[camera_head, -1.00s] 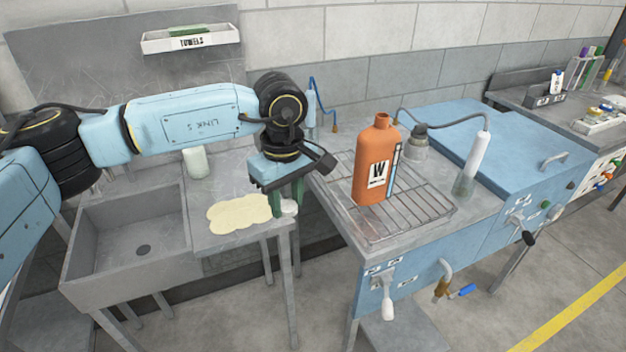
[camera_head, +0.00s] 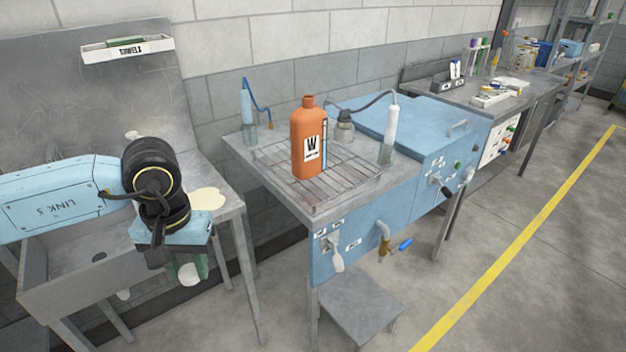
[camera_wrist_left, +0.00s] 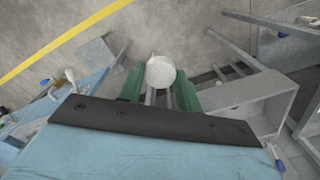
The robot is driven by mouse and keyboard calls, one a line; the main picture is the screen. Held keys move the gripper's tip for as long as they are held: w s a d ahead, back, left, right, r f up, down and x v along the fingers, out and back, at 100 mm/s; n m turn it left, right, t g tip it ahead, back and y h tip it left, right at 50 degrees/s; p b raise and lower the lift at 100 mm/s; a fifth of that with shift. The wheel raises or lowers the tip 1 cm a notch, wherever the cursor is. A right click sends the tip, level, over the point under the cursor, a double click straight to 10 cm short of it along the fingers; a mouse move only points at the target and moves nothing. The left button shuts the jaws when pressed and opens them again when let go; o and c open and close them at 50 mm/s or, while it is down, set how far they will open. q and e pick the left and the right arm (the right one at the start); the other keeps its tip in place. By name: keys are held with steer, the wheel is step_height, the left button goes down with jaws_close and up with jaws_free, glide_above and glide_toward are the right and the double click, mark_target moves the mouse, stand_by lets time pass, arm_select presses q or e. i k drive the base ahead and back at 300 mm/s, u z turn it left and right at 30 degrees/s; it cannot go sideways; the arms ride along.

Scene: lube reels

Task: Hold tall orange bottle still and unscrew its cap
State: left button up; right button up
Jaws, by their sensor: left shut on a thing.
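The tall orange bottle (camera_head: 308,143) stands upright on a wire rack, with a white "W" label facing me. Its neck shows no cap on top. My left gripper (camera_head: 188,268) is to the left of the bottle and lower, in front of the sink table and well apart from the bottle. Its green fingers are shut on a small round white cap (camera_head: 190,274). The white cap also shows between the fingers in the left wrist view (camera_wrist_left: 160,72). My right gripper is in neither view.
The wire rack (camera_head: 345,178) lies on a blue-fronted bench. A cord runs behind the bottle to a white cylinder (camera_head: 392,124). A sink (camera_head: 60,285) and a pale patch (camera_head: 207,198) are at left. Open floor lies at right.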

mark_target(308, 123)
steer(key=z, duration=0.05)
steer(key=k, duration=0.6)
steer(key=u, duration=0.75)
steer(key=i, duration=1.2)
steer(key=z, duration=0.85)
steer(key=i, duration=0.55)
steer(key=z, duration=0.55)
